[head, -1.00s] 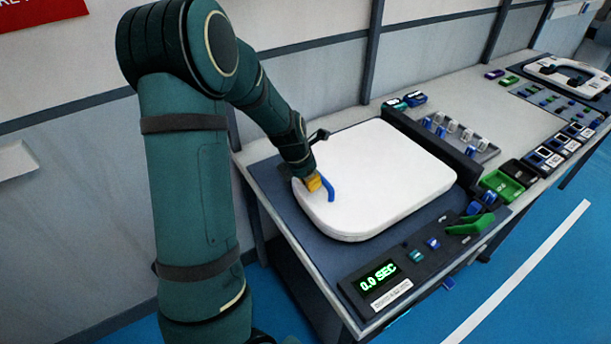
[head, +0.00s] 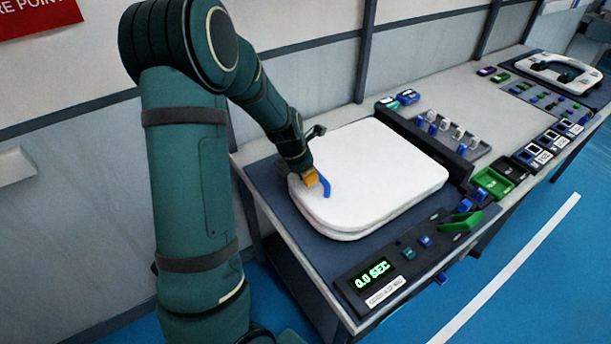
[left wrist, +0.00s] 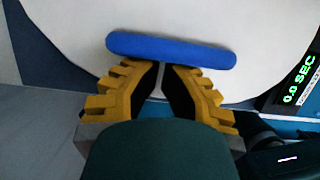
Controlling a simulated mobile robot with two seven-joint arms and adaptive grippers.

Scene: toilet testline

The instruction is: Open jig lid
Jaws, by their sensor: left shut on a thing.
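The white jig lid (head: 380,175) lies flat and closed on the dark blue jig plate at the near end of the bench. A blue handle (head: 325,186) stands at its left edge. My left gripper (head: 311,179) is at this handle. In the left wrist view, the blue handle (left wrist: 172,50) is a horizontal bar across the lid (left wrist: 235,25), and the yellow fingers of my gripper (left wrist: 162,66) meet just at its near side. The jaws are shut on the handle. Part of the grip is hidden beneath the bar. My right gripper is not in view.
A timer display (head: 373,274) reading 0.0 SEC and a green lever (head: 461,221) are at the front of the bench. A wall runs behind the bench.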

